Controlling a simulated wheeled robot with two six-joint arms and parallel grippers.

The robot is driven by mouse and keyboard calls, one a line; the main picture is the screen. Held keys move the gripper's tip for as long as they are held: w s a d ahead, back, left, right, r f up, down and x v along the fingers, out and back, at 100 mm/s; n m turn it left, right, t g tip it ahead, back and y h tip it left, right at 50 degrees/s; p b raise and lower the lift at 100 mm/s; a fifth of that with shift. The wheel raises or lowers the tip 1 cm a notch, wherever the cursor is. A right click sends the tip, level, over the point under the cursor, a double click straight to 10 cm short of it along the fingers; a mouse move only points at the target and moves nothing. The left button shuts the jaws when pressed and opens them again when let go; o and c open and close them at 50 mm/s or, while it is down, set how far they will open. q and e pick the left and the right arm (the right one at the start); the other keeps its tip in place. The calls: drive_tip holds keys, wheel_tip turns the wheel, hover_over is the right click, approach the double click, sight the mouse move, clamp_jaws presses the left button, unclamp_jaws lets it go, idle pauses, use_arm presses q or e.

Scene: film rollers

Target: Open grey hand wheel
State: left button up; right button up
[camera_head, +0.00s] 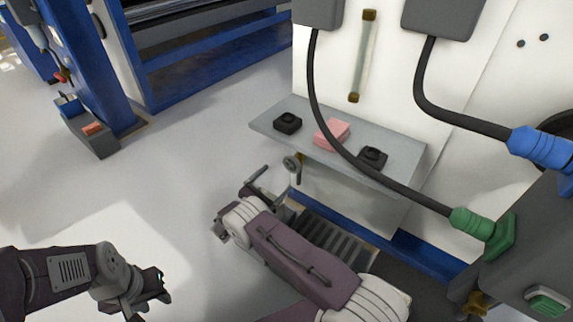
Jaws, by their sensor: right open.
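A small grey hand wheel (292,163) sits on a brass-coloured stem below the front left part of the grey shelf, beside the white machine. My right gripper (278,179) is open, with its fingers just in front of and below the wheel. I cannot tell whether a finger touches the wheel. The fingers partly cover the area below the stem. My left gripper (155,291) is low at the left, over the floor and far from the wheel. Its jaw opening is not clear from this angle.
The grey shelf (401,150) carries two black parts (288,122) and a pink block (332,134). A black hose (318,105) hangs across the shelf to a green connector (480,230). A blue connector (543,147) is at right. Open floor (200,150) lies left.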

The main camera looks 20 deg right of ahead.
sight(290, 164)
drive_tip(key=b+x, duration=0.5)
drive_tip(key=x, duration=0.6)
drive_tip(key=shift+d, duration=0.3)
drive_tip(key=shift+w+d+r, duration=0.1)
drive_tip(key=shift+w+d, duration=0.15)
drive_tip(key=c, duration=1.4)
drive_tip(key=shift+o, duration=0.2)
drive_tip(key=shift+w+a+n+b, duration=0.1)
drive_tip(key=shift+n+b, duration=0.15)
drive_tip(key=shift+n, duration=1.4)
drive_tip(key=shift+w+a+n+b, duration=0.1)
drive_tip(key=shift+n+b, duration=0.1)
drive_tip(key=shift+n, duration=1.45)
